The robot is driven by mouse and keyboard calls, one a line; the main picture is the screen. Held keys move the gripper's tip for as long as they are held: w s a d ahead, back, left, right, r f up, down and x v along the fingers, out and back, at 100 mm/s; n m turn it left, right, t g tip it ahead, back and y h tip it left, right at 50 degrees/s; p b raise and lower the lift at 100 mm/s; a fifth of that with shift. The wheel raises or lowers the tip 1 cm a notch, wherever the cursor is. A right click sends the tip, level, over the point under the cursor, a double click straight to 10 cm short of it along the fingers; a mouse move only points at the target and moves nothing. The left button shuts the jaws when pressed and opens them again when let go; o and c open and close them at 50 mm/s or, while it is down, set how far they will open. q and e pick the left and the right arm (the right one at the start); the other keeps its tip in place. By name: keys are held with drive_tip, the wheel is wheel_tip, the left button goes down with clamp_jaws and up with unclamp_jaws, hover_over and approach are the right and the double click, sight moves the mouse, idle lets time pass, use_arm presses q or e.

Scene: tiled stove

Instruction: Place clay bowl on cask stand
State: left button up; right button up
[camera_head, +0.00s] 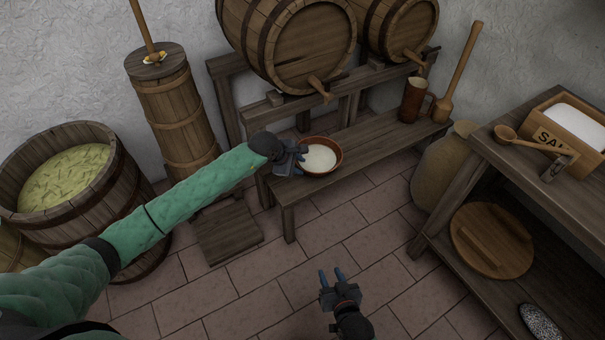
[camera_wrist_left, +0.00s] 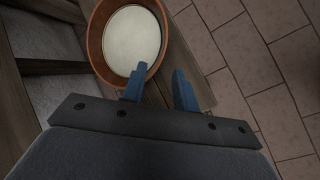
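The clay bowl (camera_head: 320,170) is reddish-brown and holds something white. It appears to rest upright on the left end of the low bench board of the cask stand (camera_head: 375,147). My left gripper (camera_head: 300,159) is at the bowl's left rim. In the left wrist view the clay bowl (camera_wrist_left: 97,40) is ahead of the left gripper (camera_wrist_left: 160,78); one blue finger overlaps the rim and the other is outside it, with a gap between them. My right gripper (camera_head: 332,276) is open and empty above the floor tiles.
Two casks (camera_head: 290,40) lie on the stand's upper rails. A mug (camera_head: 413,100) and a wooden mallet (camera_head: 455,80) are at the bench's right end. A churn (camera_head: 172,110) and a tub (camera_head: 70,175) stand left. A table (camera_head: 500,165) is right. The bench middle is clear.

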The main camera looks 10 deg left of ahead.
use_arm(q)
drive_tip(key=s+d+r+n+t+h, duration=0.35)
drive_tip(key=s+d+n+h, duration=0.75)
drive_tip(key=s+d+n, duration=0.5)
drive_tip(key=s+a+f+m+t+y, duration=0.2)
drive_tip(key=s+a+f+m+y, duration=0.3)
drive_tip(key=m, duration=1.2)
drive_tip(key=s+a+f+m+t+y, duration=0.2)
drive_tip(key=s+a+f+m+y, duration=0.4)
drive_tip(key=s+f+m, duration=0.4)
drive_tip(key=s+a+m, duration=0.1)
drive_tip(key=m, duration=0.5)
drive_tip(key=shift+s+a+f+m+y, duration=0.15)
drive_tip(key=shift+f+m+y, duration=0.15)
drive_tip(key=shift+f+m, duration=0.1)
